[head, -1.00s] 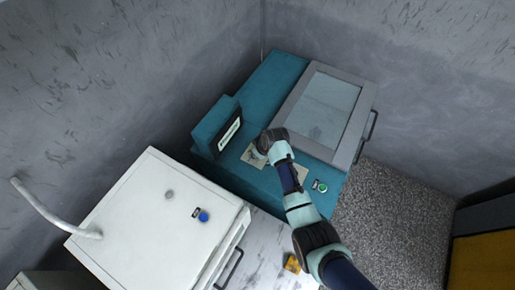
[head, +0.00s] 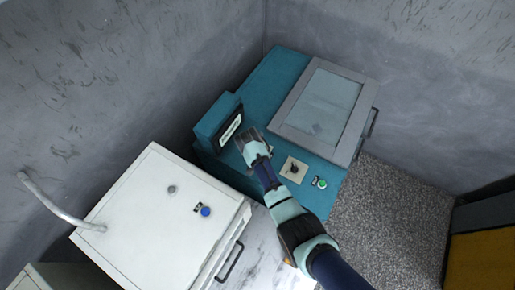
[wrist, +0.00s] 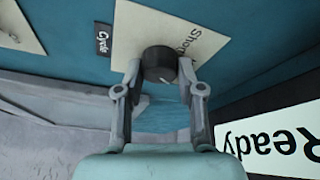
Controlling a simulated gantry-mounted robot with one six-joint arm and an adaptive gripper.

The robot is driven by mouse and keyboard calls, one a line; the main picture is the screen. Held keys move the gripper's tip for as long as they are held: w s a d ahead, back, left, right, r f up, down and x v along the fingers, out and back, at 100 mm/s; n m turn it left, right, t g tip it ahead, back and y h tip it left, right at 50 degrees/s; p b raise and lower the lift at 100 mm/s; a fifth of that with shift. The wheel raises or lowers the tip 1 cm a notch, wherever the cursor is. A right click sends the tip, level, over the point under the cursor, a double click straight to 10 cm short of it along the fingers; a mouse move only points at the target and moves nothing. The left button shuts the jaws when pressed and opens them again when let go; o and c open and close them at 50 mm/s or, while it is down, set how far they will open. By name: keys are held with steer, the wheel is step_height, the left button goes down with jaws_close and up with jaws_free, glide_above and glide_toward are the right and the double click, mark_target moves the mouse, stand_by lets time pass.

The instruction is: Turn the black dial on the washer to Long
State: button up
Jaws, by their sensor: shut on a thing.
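The black dial (wrist: 159,62) sits on a cream plate (wrist: 190,25) on the teal washer (head: 268,85). In the wrist view, a word on the plate beside the dial reads as the start of "Short", and a small "Cycle" tag (wrist: 103,40) is at the left. My gripper (wrist: 160,70) is shut on the dial, one finger on each side. A thin light mark shows on the dial, but I cannot tell which setting it points to. "Long" is not readable. In the head view my gripper (head: 248,137) hides this dial and its plate.
A raised display (head: 229,130) stands close to my gripper and reads "Ready" in the wrist view (wrist: 270,138). A second dial (head: 294,169) and a green button (head: 322,184) are to the right. A white machine (head: 150,210) with a blue button (head: 205,211) stands at left.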

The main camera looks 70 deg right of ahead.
steer(key=m+g+b, duration=0.2)
steer(key=m, duration=0.3)
steer(key=shift+w+f+b, duration=0.1)
steer(key=shift+b, duration=0.25)
stand_by(0.4)
steer(key=o, duration=1.1)
steer(key=shift+o, duration=0.2)
steer(key=v, duration=1.2)
steer(key=shift+d, duration=0.2)
steer(key=shift+w, duration=0.1)
